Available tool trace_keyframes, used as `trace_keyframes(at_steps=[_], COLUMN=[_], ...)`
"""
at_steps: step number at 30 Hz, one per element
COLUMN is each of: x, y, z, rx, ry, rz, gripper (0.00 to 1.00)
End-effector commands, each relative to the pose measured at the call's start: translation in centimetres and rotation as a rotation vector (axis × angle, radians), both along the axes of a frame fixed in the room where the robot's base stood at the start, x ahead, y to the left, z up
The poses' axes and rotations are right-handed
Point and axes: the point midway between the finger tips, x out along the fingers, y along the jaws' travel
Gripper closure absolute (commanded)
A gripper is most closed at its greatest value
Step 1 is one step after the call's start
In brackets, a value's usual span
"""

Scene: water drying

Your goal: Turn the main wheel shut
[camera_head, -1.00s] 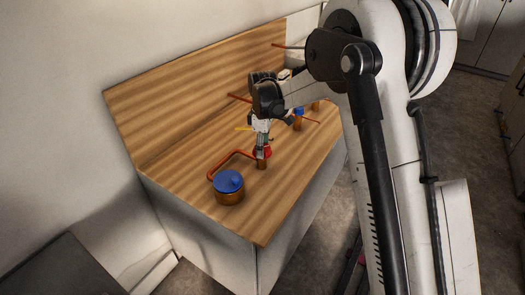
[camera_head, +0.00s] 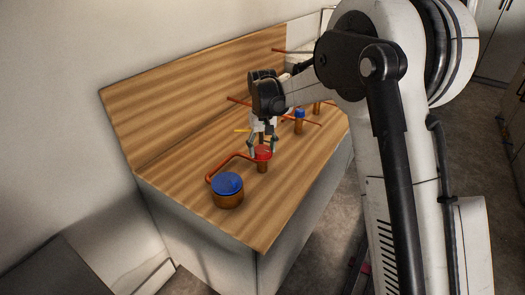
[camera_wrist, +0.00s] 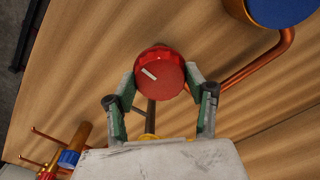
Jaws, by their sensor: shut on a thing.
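A round red wheel (camera_head: 263,153) with a ribbed edge sits on a short copper post on the wooden worktop. In the wrist view the red wheel (camera_wrist: 160,76) fills the middle and shows a pale bar mark on its face, slanting down to the right. My gripper (camera_head: 262,146) is above it, pointing down. In the wrist view the two fingers of my gripper (camera_wrist: 162,80) lie against opposite sides of the wheel's rim, shut on it. The post under the wheel is partly hidden in the wrist view.
A copper pot-like body with a blue top (camera_head: 227,184) stands at front left, joined to a bent copper pipe (camera_head: 228,160). A smaller blue-topped copper fitting (camera_head: 299,121) stands behind to the right. A wooden backboard (camera_head: 190,92) rises behind. The worktop's front is clear.

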Motion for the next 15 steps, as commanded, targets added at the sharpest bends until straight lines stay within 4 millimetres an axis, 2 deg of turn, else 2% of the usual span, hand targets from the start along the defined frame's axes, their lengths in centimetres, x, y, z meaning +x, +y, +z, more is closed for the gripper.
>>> trace_keyframes(at_steps=[15], x=[0.01], y=[0.07], z=[-0.01], rx=[0.000], ry=[-0.001], rz=[-0.490], gripper=[0.77])
